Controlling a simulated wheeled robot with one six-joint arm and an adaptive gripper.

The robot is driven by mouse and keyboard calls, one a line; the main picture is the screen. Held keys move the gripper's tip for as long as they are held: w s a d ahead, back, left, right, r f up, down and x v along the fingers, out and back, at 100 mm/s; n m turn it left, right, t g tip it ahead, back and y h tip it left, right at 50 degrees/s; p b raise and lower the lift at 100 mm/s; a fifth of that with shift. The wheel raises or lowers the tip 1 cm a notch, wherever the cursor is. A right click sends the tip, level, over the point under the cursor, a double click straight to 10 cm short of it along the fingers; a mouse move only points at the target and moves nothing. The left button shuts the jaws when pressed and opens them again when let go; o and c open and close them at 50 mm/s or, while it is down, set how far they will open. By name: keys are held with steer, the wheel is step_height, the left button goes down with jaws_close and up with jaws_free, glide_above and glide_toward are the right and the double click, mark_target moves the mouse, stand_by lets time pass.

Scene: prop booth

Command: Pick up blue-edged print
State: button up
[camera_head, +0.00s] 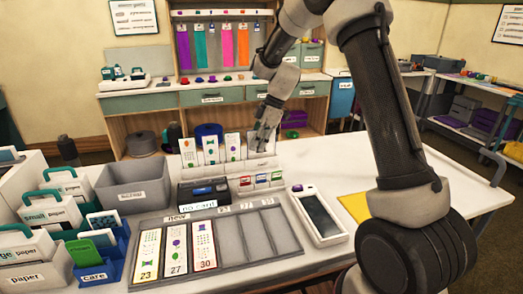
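Several tall white prints stand upright in a pale rack (197,169) at the middle back of the white table. They are a left print (189,152), a middle print (211,150) and a right print (232,147), each with small coloured figures. Their edge colours are too small to tell surely, so I cannot say which is blue-edged. My gripper (263,146) points down at the right end of the rack, just right of the right print. Its fingertips are small and partly merge with the rack, so I cannot tell whether they are open or shut.
A grey slotted tray (285,237) in front holds prints numbered 23 (149,255), 27 (176,249) and 30 (203,245); its right slots are empty. A grey bin (134,188) stands left, a handheld device (319,215) right. The table's right side is mostly clear.

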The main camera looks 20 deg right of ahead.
jaws_close()
step_height(320, 180, up, 10)
steer(key=shift+r, duration=0.25)
stand_by(0.3)
